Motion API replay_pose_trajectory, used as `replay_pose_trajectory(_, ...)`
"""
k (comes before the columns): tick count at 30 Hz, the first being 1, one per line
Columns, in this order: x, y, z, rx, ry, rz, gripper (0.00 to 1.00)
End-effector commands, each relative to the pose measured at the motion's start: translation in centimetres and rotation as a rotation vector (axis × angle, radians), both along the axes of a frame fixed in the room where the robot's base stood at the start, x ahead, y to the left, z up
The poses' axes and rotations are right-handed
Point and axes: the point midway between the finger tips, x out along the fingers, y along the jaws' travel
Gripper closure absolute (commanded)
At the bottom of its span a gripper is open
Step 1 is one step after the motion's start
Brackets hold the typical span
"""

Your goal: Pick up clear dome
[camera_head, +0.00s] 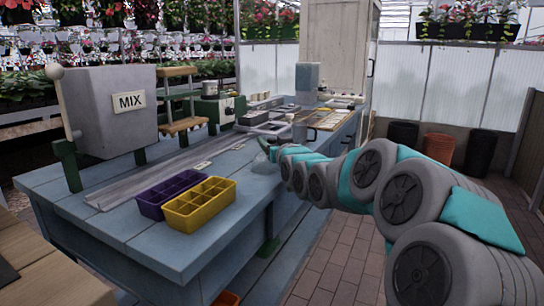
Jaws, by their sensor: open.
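My arm reaches in from the right and ends over the right edge of the blue workbench (150,245). My gripper (266,149) is at its far end, small in the picture, open, close above the bench top. A small pale grey-blue shape shows at the fingertips; I cannot tell whether it is the clear dome or part of the gripper. No clear dome can be made out with certainty elsewhere on the bench, and my arm hides part of the bench's right side.
A yellow divided tray (199,222) and a purple one (150,208) stand at the front. A grey MIX machine (100,112) stands on the left, a metal rail (150,178) before it. Trays and equipment crowd the bench's far end. Brick floor (340,270) lies to the right.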

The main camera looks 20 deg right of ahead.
Motion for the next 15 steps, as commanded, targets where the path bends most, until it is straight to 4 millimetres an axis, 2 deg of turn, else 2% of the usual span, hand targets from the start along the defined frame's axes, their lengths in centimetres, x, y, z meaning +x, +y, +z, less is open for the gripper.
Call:
replay_pose_trajectory(3,0.73,-0.13,0.17,-0.001,-0.002,-0.001,0.33)
replay_pose_trajectory(9,0.75,-0.14,0.12,-0.001,-0.002,-0.001,0.33)
replay_pose_trajectory(15,0.74,-0.13,0.09,-0.001,-0.002,-0.001,0.55)
